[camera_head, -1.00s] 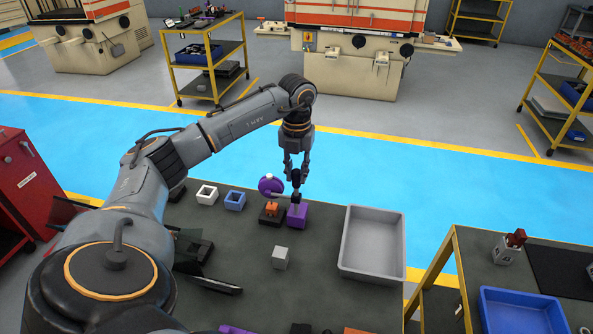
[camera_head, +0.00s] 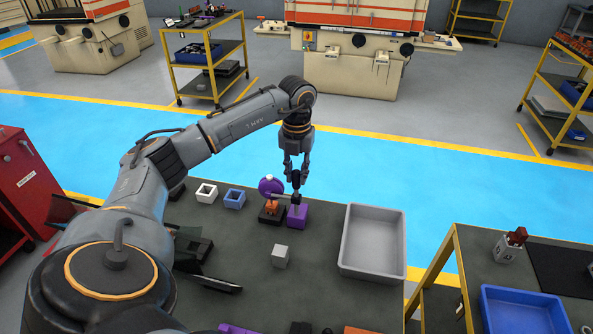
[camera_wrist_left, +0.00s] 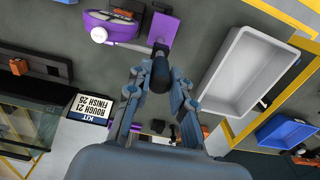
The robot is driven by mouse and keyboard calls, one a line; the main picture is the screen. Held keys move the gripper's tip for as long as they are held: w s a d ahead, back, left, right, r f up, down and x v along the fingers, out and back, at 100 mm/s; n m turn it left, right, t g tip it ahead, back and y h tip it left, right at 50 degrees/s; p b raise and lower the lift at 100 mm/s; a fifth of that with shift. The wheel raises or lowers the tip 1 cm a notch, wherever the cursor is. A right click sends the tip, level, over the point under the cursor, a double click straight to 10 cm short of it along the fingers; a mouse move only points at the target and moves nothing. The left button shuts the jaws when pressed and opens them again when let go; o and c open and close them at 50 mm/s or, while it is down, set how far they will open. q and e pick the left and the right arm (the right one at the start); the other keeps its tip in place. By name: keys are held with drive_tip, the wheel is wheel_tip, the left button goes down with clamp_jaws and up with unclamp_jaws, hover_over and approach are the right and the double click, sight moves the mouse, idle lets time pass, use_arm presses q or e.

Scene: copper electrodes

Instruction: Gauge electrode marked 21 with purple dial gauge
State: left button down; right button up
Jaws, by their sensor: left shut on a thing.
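The purple dial gauge (camera_head: 271,187) stands on the dark table, its round dial at the end of a thin arm. Its square purple base (camera_head: 297,216) is to the right. My left gripper (camera_head: 296,178) points down and is shut on the black upper part of the gauge's post, above the base. The wrist view shows this black part (camera_wrist_left: 160,72) between the fingertips. An orange copper electrode (camera_head: 272,208) sits in a black block (camera_head: 268,219) below the dial. Whether the gauge touches it, I cannot tell, and no number on it is readable. My right gripper is not in view.
A grey tray (camera_head: 402,250) stands right of the gauge. A grey block (camera_head: 280,256) lies in front; white (camera_head: 206,193) and blue (camera_head: 234,198) square holders stand left. A cart with a blue bin (camera_head: 520,295) is at the right.

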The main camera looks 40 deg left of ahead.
use_arm(q)
drive_tip(key=shift+r, duration=0.1)
drive_tip(key=c, duration=1.1)
unclamp_jaws()
drive_tip(key=shift+s, duration=0.15)
drive_tip(key=shift+r, duration=0.25)
wheel_tip(320, 180, up, 12)
drive_tip(key=shift+f, duration=0.2)
drive_tip(key=shift+d, duration=0.1)
